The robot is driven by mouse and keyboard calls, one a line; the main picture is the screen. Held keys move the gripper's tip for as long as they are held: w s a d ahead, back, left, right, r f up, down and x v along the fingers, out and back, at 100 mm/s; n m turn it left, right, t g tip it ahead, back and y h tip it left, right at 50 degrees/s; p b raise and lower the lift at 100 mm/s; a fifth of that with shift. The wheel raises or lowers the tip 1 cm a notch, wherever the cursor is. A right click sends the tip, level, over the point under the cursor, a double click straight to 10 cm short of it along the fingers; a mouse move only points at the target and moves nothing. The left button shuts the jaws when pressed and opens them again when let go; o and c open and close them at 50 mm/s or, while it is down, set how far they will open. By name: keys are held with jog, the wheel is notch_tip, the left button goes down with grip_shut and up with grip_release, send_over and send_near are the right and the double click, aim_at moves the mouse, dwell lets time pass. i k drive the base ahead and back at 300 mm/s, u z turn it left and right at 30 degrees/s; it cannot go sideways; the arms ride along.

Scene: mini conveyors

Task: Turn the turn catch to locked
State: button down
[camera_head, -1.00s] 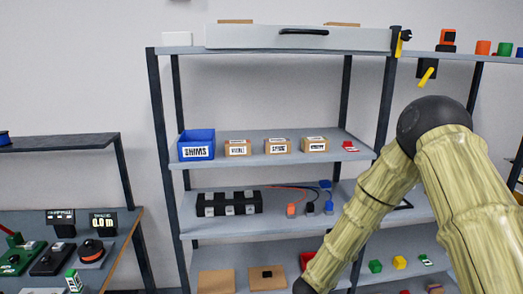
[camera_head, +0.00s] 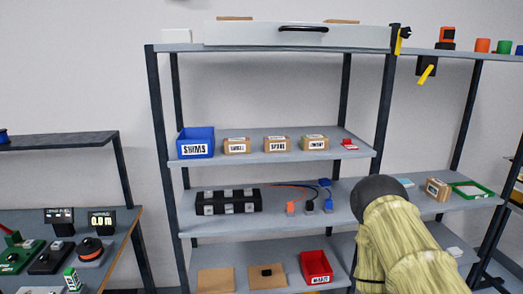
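Two black fittings with yellow levers show near the top of the right-hand shelf post; I cannot tell for certain which is the turn catch. One yellow-and-black fitting (camera_head: 402,38) sits at the post, beside the right end of the wide grey drawer (camera_head: 240,35) with a black handle. Its yellow part looks roughly upright. The other, a black block with a tilted yellow lever (camera_head: 426,75), hangs under the right top shelf. My gripper is out of view. Only my arm, in a yellowish sleeve with a dark round joint, shows at the lower right, below and apart from both fittings.
The shelves hold a blue bin (camera_head: 196,143), small cardboard boxes (camera_head: 277,144), a black block row (camera_head: 228,201) and a red bin (camera_head: 316,267). A green tray (camera_head: 472,190) lies at right. A bench (camera_head: 128,222) stands at left. The space before the upper shelves is clear.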

aim_at(404, 34)
jog(key=k, duration=1.2)
jog(key=z, duration=1.15)
jog(key=i, duration=1.75)
jog(key=u, duration=0.8)
